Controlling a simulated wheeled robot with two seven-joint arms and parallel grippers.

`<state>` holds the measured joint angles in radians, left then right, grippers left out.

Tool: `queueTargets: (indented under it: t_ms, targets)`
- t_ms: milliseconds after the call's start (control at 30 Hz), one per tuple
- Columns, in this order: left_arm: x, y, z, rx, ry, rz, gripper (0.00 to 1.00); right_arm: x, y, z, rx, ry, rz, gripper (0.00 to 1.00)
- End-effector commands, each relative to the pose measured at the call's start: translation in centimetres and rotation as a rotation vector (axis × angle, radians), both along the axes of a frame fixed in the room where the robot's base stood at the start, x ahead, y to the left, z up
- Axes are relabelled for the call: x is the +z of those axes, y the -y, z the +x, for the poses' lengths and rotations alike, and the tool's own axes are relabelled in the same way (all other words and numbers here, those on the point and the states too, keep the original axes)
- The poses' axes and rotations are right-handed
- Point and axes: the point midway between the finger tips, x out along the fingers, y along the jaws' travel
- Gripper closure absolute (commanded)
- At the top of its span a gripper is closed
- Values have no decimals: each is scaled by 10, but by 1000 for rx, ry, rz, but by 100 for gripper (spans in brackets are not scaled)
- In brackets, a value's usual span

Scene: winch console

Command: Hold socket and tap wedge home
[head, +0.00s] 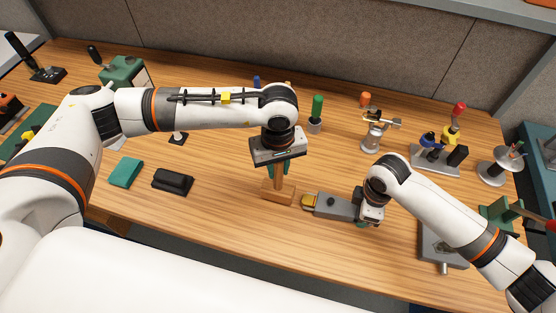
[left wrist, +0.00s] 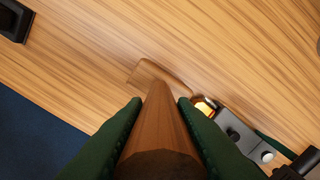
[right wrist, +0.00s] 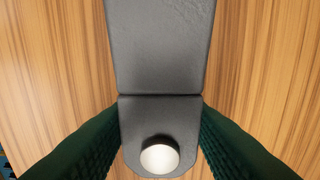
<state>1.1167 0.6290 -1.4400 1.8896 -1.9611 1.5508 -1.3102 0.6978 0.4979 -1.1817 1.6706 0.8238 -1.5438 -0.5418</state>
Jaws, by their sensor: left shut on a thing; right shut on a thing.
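The grey socket (head: 338,206) lies on the wooden table, right of the middle, with a brass-coloured wedge (head: 309,201) at its left end. My right gripper (head: 364,215) is shut on the socket's right end; the right wrist view shows green fingers on both sides of the grey body (right wrist: 160,50) near a pale round pin (right wrist: 160,157). My left gripper (head: 278,168) is shut on the wooden handle (left wrist: 160,125) of a mallet, held upright with its head (head: 278,193) low, just left of the wedge. I cannot tell whether the head touches table or wedge.
A black block (head: 172,181) and a teal cloth-like pad (head: 126,172) lie to the left. A green-handled tool (head: 317,108), a metal stand (head: 376,132) and a rack with coloured knobs (head: 436,160) stand behind. A grey plate (head: 440,246) lies at right.

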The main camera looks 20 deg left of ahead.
Motion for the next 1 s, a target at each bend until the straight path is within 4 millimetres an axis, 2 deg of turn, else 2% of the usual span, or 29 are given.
queueTargets:
  t_ms: [567,800,1000]
  targets:
    - [0,1,0,-1,2,-1,99,1,-1,1,0,2,2,99]
    - [1,33,0,-5,2,-3,99,1,-1,1,0,2,2,99]
    - [1,29,0,-1,2,-2,99,1,-1,0,0,2,3,99]
